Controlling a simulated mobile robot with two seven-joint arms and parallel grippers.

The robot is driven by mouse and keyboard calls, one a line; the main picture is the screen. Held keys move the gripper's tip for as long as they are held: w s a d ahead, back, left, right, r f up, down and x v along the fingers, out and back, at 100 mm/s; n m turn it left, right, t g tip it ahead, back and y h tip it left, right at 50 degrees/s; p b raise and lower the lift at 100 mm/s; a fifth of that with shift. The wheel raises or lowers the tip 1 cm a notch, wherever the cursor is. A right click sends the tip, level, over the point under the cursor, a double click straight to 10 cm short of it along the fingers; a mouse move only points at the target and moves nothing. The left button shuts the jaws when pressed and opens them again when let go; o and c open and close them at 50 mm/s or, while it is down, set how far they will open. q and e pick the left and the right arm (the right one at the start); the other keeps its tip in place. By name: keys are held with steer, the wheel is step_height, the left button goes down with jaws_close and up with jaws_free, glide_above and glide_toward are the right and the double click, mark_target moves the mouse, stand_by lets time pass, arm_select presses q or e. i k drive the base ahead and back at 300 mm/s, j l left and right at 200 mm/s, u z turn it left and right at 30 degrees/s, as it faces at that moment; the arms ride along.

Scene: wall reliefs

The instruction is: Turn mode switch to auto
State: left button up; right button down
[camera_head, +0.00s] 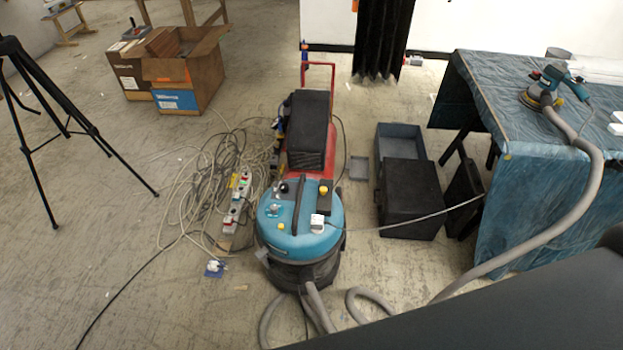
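A teal and black vacuum extractor (345,215) stands upright on the floor near the middle of the view. Its teal lid carries a black bar handle (301,205), a small dark knob (284,188), a round blue-grey dial (273,210), a yellow button-like part (323,190) and a white plug (317,222) with a cable. I cannot tell which of these parts is the mode switch, nor read any setting. Neither of my grippers is in view.
A grey hose runs from the vacuum to a sander (548,85) on the cloth-covered table (520,180). A red trolley (326,130) stands behind the vacuum. Tangled cables (205,180) lie to its left, black cases (410,190) to its right. A tripod (40,90) stands far left.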

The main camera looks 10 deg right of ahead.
mark_target(284, 188)
steer(key=i+j+z, duration=0.2)
steer(key=j+z, duration=0.15)
steer(key=i+j+z, duration=0.2)
steer(key=j+z, duration=0.15)
steer(key=i+j+z, duration=0.1)
steer(key=j+z, duration=0.25)
